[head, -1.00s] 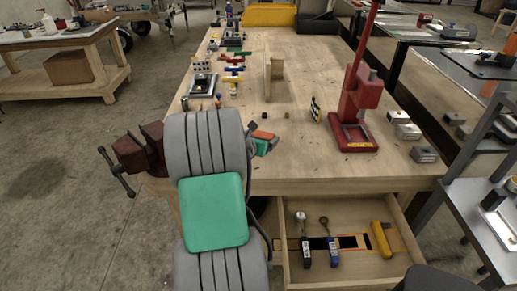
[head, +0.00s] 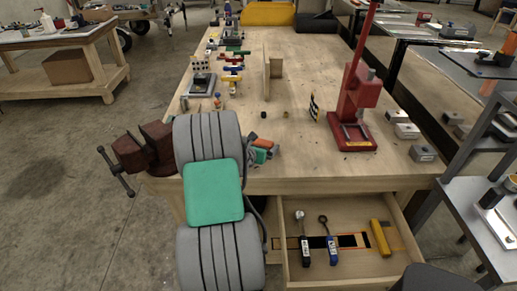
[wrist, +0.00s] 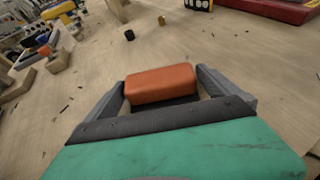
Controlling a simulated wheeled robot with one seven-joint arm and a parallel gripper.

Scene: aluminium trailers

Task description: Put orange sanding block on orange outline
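The orange sanding block (wrist: 161,84) sits between the two fingers of my gripper (wrist: 162,88) in the wrist view, with both fingers against its ends. In the head view the block (head: 264,143) shows just past my arm, over the near edge of the workbench, and my gripper (head: 262,152) is partly hidden by the arm. The orange outline (head: 368,241) is in the open drawer, at the right end of a dark strip, beside the yellow-handled tool. The outline looks empty.
The open drawer (head: 340,281) holds two wrench-like tools (head: 304,240) (head: 329,242) and a yellow tool (head: 380,238). A red press (head: 357,110) stands on the workbench (head: 300,165) above it. A dark red vise (head: 150,150) is at the left corner. The bench middle is mostly clear.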

